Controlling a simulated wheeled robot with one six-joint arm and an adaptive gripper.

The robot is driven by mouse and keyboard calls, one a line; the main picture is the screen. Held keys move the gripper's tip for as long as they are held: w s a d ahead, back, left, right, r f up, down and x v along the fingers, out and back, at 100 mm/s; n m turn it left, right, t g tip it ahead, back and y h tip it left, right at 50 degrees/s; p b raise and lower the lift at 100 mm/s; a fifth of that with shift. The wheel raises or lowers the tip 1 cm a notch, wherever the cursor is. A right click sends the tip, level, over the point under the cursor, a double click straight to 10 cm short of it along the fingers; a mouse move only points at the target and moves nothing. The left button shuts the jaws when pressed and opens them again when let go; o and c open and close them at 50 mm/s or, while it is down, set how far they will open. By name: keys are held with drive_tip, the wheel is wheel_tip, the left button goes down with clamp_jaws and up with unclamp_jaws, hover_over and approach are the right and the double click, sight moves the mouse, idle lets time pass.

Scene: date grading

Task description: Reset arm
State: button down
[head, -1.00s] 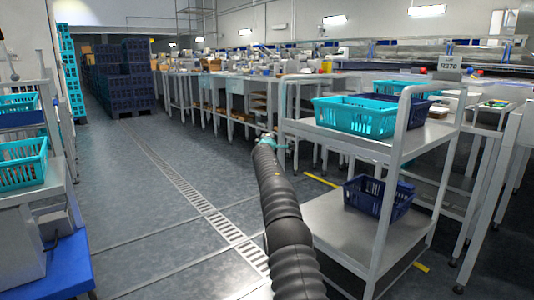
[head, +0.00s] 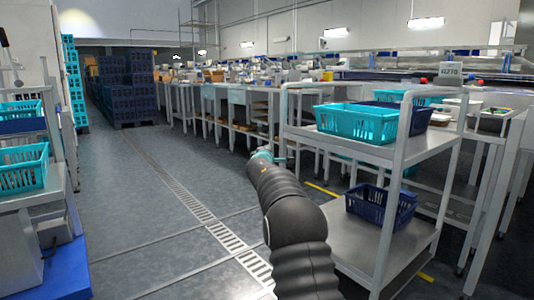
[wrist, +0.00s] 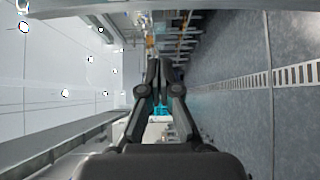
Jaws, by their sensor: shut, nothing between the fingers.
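My arm reaches forward from the bottom of the head view, over the aisle floor and left of the metal cart. My gripper (wrist: 160,98) shows in the wrist view with its two dark fingers close together and nothing between them. In the head view the gripper itself is mostly hidden behind my arm; only a teal wrist part shows at the arm's far end.
A metal cart (head: 425,137) stands close on the right, with a teal basket (head: 355,123) on top and a navy basket (head: 380,205) below. A teal basket (head: 22,167) sits at left. Stacked navy crates (head: 122,85) stand far back. The aisle floor (head: 140,215) is clear.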

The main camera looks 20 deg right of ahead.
drive_tip(key=s+d+f+m+g+h, duration=0.2)
drive_tip(key=s+f+m+g, duration=0.15)
drive_tip(key=s+f, duration=0.45)
drive_tip(key=s+a+f+m+g+y+p, duration=0.1)
drive_tip(key=s+f+m+g, duration=0.15)
drive_tip(key=s, duration=0.45)
drive_tip(key=s+a+f+m+g+y+p, duration=0.1)
drive_tip(key=s+f+g, duration=0.15)
drive_tip(key=s, duration=0.45)
drive_tip(key=s+a+r+m+g+y+p, duration=0.1)
drive_tip(key=s+a+m+y+p, duration=0.15)
drive_tip(key=s+a, duration=0.65)
drive_tip(key=s+a+r+m+g+y+p, duration=0.1)
drive_tip(key=s+a+g+y, duration=0.3)
drive_tip(key=s, duration=1)
drive_tip(key=s+a+r+m+t+y+p, duration=0.1)
drive_tip(key=s+a+m+p, duration=0.1)
drive_tip(key=s+a, duration=0.7)
drive_tip(key=s+a+r+t+y+p, duration=0.1)
drive_tip(key=s+a+r+t+p, duration=0.1)
drive_tip(key=s+r, duration=0.4)
drive_tip(key=s+p, duration=0.1)
drive_tip(key=s, duration=0.2)
drive_tip(key=shift+r, duration=0.2)
drive_tip(key=shift+d, duration=0.1)
